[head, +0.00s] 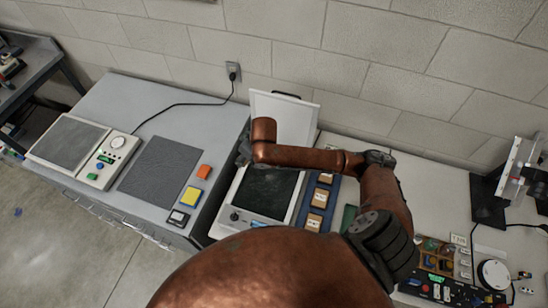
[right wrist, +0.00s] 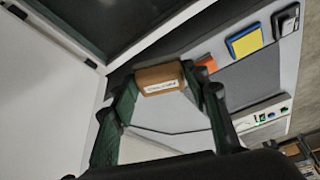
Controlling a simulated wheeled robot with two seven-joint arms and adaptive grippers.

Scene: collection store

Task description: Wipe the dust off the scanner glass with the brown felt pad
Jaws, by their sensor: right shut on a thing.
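The scanner stands with its white lid (head: 284,118) raised. Its dark glass (head: 268,190) faces up, and part of it shows at the upper left of the right wrist view (right wrist: 100,18). I cannot clearly make out dust on it. My right gripper (right wrist: 163,80) is shut on a brown felt pad (right wrist: 158,74) with a white label, held between its fingertips. In the head view this gripper (head: 243,151) is by the scanner's back left, mostly behind my copper arm, and the pad is hidden. My left gripper is not in view.
Labelled brown blocks (head: 318,198) sit on a blue tray right of the scanner. A grey desk (head: 150,97) on the left bears a dark mat (head: 158,170), an orange block (head: 204,171), a yellow pad (head: 191,196) and a control box (head: 110,160). A block wall stands behind.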

